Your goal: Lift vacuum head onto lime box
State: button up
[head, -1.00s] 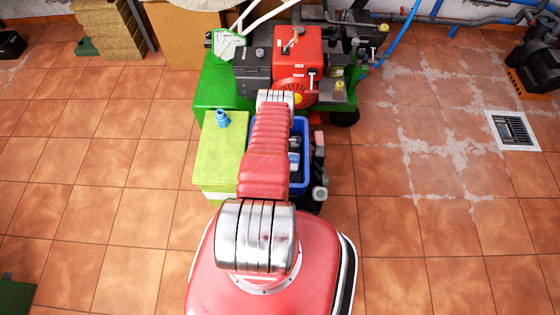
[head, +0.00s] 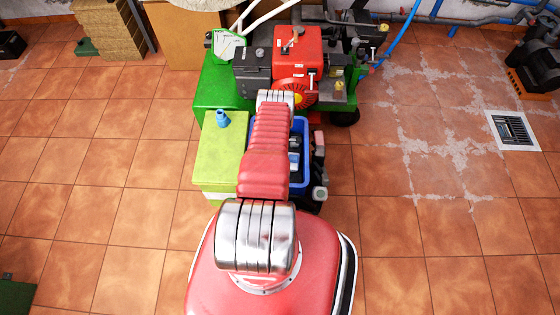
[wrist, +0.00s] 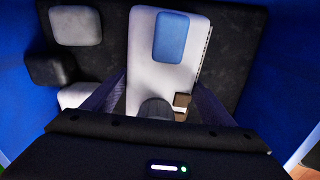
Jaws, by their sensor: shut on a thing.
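The lime box (head: 219,160) stands on the tiles left of my red arm in the head view, with a small blue fitting (head: 222,118) on its top. In the wrist view a white flat body with a blue panel and a dark grey neck, seemingly the vacuum head (wrist: 142,50), lies between my fingers. My gripper (wrist: 158,90) is shut on it, a finger at each side. Both are inside or just over the blue crate (wrist: 293,75). In the head view my arm hides my gripper and much of the crate (head: 305,185).
Dark and pale grey pieces (wrist: 75,25) lie in the crate beside the held thing. A red and green machine (head: 297,58) stands close behind the crate and box. Open tiled floor lies to both sides. A drain grate (head: 513,130) is at the right.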

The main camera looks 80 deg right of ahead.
jog(key=shift+r, duration=0.2)
notch_tip(320, 180, up, 18)
jog(key=shift+f, duration=0.2)
dwell(0.8)
dwell(0.5)
